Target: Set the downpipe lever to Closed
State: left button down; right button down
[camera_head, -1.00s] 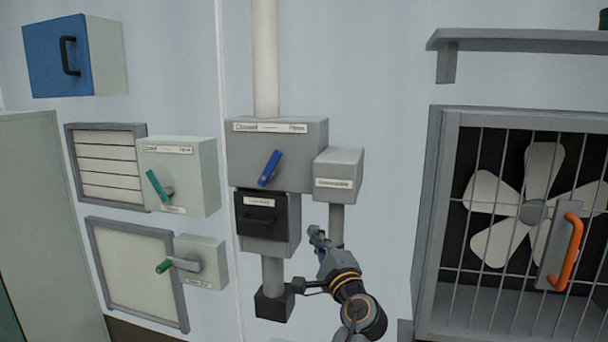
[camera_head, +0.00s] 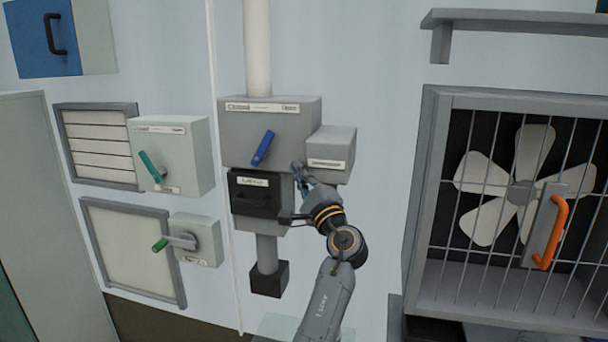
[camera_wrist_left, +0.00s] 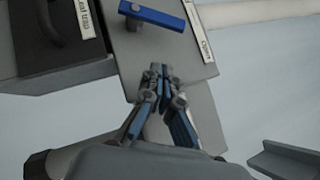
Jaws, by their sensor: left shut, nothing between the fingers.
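The downpipe lever (camera_head: 263,148) is a blue handle on a grey box (camera_head: 230,140) on the pale vertical pipe. It tilts up and to the right under a label strip (camera_head: 262,107), whose left end reads Closed in the earlier view. In the left wrist view the blue lever (camera_wrist_left: 155,15) lies across the top, just beyond my fingertips. My left gripper (camera_head: 297,167) is shut and empty. It is at the box's lower right, apart from the lever. Its fingers also show in the left wrist view (camera_wrist_left: 160,72), pointing toward the lever. My right gripper is out of view.
A black drawer-like front (camera_head: 255,206) sits under the box, and a small grey box (camera_head: 331,150) juts out at its right. Two pale boxes with green-handled levers (camera_head: 152,167) (camera_head: 172,243) stand left. A caged fan (camera_head: 520,195) with an orange handle (camera_head: 557,235) stands right.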

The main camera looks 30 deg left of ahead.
aim_at(265, 147)
pick_arm(q)
jog(key=a+r+p, duration=0.1)
jog(key=a, duration=0.1)
jog(key=w+a+r+p, duration=0.1)
jog(key=a, duration=0.1)
jog(key=a+r+p, duration=0.1)
jog(key=a, duration=0.1)
jog(key=shift+w+a+r, duration=0.25)
jog(key=shift+a+r, duration=0.05)
jog(key=shift+a, duration=0.05)
jog(key=shift+w+f, duration=0.1)
